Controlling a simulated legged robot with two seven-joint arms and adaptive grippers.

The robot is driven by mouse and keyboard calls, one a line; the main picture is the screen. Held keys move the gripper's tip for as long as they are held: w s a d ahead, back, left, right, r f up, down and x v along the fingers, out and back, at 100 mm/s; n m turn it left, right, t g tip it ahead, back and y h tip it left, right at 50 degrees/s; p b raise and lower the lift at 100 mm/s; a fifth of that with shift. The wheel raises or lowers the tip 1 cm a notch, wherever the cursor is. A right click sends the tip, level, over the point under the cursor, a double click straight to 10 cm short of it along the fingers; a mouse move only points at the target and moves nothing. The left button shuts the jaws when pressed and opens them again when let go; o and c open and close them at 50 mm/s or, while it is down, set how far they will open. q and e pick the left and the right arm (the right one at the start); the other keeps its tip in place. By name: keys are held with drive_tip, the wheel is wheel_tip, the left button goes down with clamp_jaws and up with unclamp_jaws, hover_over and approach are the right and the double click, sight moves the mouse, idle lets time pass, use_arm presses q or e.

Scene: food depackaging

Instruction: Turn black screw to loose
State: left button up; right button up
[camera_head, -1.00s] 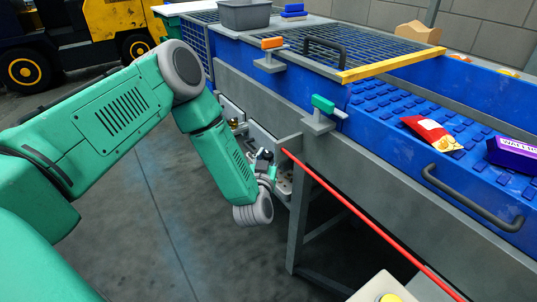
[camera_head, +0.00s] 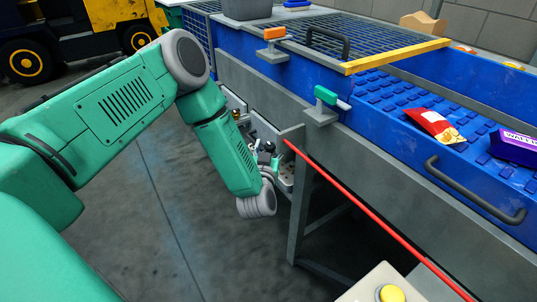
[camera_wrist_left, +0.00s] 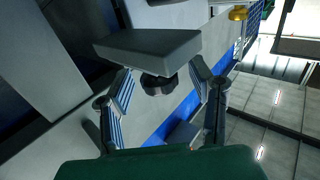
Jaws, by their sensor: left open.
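The black screw (camera_wrist_left: 159,85) is a dark ribbed knob under a grey block (camera_wrist_left: 150,45) in the left wrist view. My left gripper (camera_wrist_left: 163,80) is open, with one finger on each side of the screw. Gaps show between the fingers and the knob, so they look apart from it. In the head view my left gripper (camera_head: 267,153) is at the side of the conveyor frame, near the end of the red rod (camera_head: 360,215). The screw cannot be made out clearly there. My right gripper is not in view.
A yellow knob (camera_wrist_left: 238,14) is beyond the right finger in the wrist view. The blue conveyor (camera_head: 385,105) carries a red-and-yellow packet (camera_head: 434,125) and a purple packet (camera_head: 514,147). The grey frame (camera_head: 390,165) stands close to my gripper. Floor left of it is clear.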

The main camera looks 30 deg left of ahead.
use_arm(q)
drive_tip(key=v, duration=1.1)
drive_tip(key=shift+s+d, duration=0.15)
drive_tip(key=shift+s, duration=0.1)
drive_tip(key=shift+f, duration=0.1)
